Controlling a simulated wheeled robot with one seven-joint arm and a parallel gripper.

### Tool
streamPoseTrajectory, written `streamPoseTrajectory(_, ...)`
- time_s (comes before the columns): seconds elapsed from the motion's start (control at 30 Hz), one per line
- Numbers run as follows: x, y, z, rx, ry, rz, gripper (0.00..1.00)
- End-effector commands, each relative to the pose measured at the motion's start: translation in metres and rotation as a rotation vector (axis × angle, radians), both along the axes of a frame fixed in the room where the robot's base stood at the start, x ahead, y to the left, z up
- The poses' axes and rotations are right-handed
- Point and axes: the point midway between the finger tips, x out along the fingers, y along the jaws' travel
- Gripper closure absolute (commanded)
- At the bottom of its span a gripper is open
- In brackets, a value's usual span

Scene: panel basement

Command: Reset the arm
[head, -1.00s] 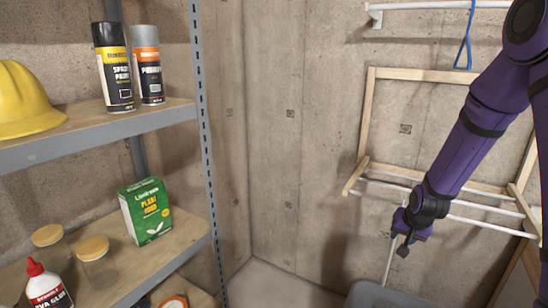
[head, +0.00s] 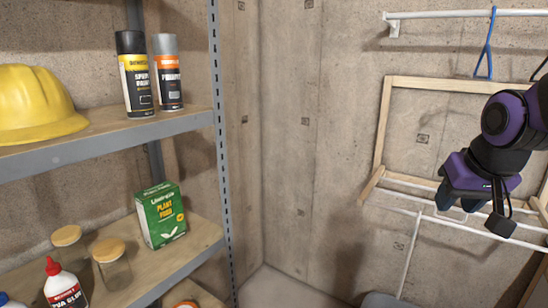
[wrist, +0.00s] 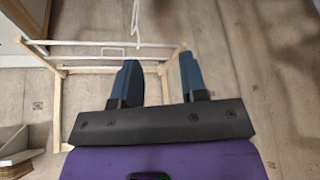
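My gripper (head: 458,205) is at the right of the head view, at the end of my purple and black arm, in front of the drying rack. In the wrist view, its two blue-grey fingers (wrist: 161,78) stand apart with nothing between them. The gripper is open and empty. Most of my arm is outside the head view.
A wooden drying rack (head: 384,135) with white rods stands by the concrete wall at right. A white rail (head: 455,14) holds a blue hanger (head: 487,50). A metal shelf (head: 95,140) at left holds a yellow helmet (head: 40,108), spray cans (head: 136,80) and a plant food box (head: 161,215).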

Motion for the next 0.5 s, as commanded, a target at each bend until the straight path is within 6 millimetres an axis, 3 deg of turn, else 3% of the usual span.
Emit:
streamPoseTrajectory(0.1,-0.034,0.008,0.018,-0.011,-0.008,0.037,0.61)
streamPoseTrajectory(0.3,-0.086,0.015,0.035,-0.023,-0.009,0.094,0.61)
streamPoseTrajectory(0.5,-0.119,0.018,0.041,-0.029,-0.006,0.128,0.61)
